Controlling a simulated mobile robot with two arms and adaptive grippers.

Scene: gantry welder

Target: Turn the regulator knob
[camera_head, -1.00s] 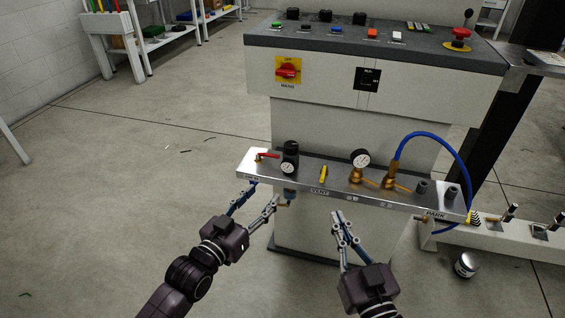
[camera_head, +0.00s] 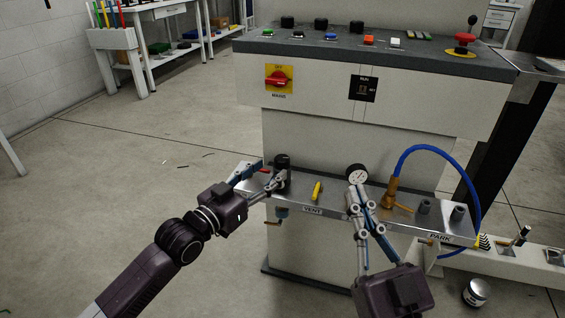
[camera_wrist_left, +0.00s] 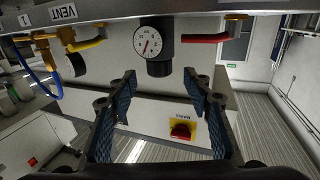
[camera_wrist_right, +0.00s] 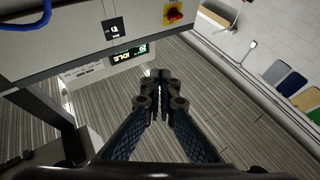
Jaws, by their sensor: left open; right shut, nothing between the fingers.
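The regulator's black knob (camera_head: 282,160) stands on top of the regulator at the left end of the metal shelf; my left gripper partly hides the regulator body. In the left wrist view, which looks inverted, the knob (camera_wrist_left: 160,68) is beside the white dial gauge (camera_wrist_left: 147,42). My left gripper (camera_head: 270,173) is open at the regulator. Its two fingers (camera_wrist_left: 160,85) spread to either side of the knob in the left wrist view; contact cannot be told. My right gripper (camera_head: 360,188) is shut and empty, in front of the shelf below the second gauge (camera_head: 357,174).
The shelf (camera_head: 325,208) also carries a yellow lever (camera_head: 317,190), a brass fitting with a blue hose (camera_head: 421,147) and a red lever (camera_wrist_left: 205,38) close to the left gripper. The panel above has a red switch (camera_head: 279,78).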

